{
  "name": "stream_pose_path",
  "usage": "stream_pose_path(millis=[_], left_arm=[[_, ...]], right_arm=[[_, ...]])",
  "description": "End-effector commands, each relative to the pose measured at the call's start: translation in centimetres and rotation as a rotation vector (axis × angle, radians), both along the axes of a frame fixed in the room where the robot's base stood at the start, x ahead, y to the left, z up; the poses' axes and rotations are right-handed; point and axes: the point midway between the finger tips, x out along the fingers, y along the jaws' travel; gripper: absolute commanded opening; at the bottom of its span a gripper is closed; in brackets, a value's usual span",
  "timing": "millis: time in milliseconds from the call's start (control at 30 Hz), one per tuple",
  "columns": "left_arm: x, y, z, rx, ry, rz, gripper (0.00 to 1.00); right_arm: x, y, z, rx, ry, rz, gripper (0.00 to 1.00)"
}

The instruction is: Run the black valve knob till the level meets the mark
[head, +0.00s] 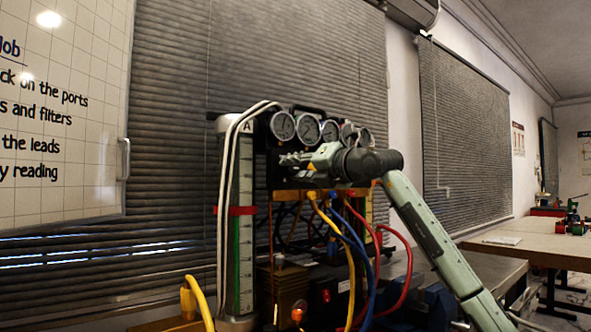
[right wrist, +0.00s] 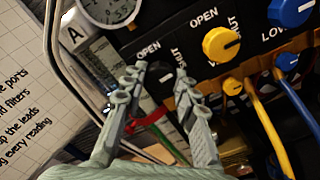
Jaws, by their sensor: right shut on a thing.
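The black valve knob (right wrist: 161,80) sits on the black panel under an "OPEN" label in the right wrist view. My right gripper (right wrist: 160,76) has its fingers on either side of the knob and is shut on it. In the head view my right gripper (head: 288,159) reaches in from the right below the gauges and hides the knob. The level column marked A (head: 245,165) stands upright at left, with green liquid (head: 246,265) in its lower part. A red mark band (head: 236,210) crosses it. The green appears close to the band; the exact gap is unclear. My left gripper is not in view.
Several round gauges (head: 307,128) line the rig's top. A yellow knob (right wrist: 221,44) and a blue knob (right wrist: 290,11) sit right of my gripper. Yellow, blue and red hoses (head: 350,260) hang below. A whiteboard (head: 60,110) is at left.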

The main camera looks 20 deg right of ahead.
Motion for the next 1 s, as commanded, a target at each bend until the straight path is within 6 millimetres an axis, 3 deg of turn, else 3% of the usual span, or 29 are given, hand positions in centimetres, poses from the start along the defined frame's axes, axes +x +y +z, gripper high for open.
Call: stream_pose_path(millis=[1000], left_arm=[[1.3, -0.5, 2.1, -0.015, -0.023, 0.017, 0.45]], right_arm=[[0.0, 0.0, 0.0, -0.647, -0.234, 0.001, 0.0]])
